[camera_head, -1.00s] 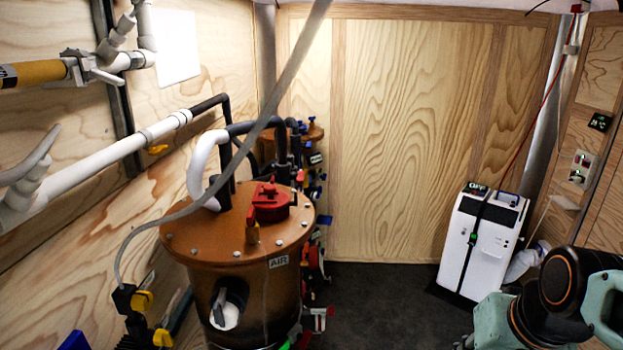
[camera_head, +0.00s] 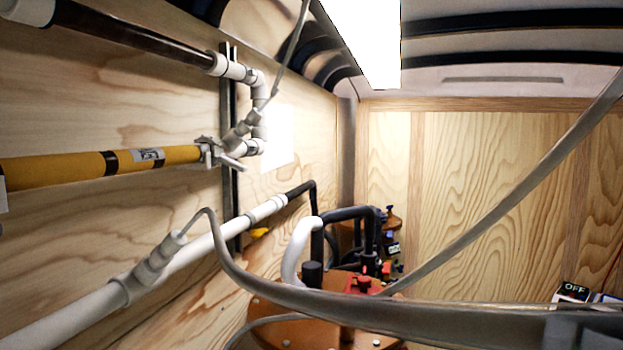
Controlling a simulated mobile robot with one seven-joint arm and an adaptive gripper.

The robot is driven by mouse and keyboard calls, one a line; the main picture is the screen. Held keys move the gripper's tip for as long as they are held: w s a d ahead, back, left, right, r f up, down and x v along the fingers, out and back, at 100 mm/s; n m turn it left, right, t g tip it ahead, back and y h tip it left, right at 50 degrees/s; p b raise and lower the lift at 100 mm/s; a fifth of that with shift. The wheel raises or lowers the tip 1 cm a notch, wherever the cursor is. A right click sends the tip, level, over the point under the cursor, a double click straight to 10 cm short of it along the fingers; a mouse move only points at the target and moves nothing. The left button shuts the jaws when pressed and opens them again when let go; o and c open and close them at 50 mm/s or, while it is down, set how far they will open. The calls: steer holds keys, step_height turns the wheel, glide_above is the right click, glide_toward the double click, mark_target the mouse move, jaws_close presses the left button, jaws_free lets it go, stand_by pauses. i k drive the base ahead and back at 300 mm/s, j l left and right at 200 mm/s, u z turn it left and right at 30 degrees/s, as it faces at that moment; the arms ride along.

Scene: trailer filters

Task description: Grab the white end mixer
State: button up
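A dark brown pipe with white ends (camera_head: 140,38) runs along the upper left wall; it may be the white end mixer, but I cannot tell for sure. Its near white end (camera_head: 28,10) is cut by the top left edge, and its far white end meets white elbow fittings (camera_head: 258,100). Below it is a yellow pipe (camera_head: 75,168) with dark bands. A long white pipe (camera_head: 85,310) slopes along the wall lower down. My gripper is not in this view.
A grey hose (camera_head: 330,304) crosses the foreground, and another grey hose (camera_head: 510,205) slants across the right. A copper-coloured tank lid (camera_head: 265,325) with red fittings stands at bottom centre. A bright ceiling light (camera_head: 368,40) hangs above. Wooden walls (camera_head: 470,190) close the back.

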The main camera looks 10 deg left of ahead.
mark_target(21, 173)
steer(key=j+u, duration=0.2)
steer(key=u, duration=1.5)
steer(key=l+u, duration=0.8)
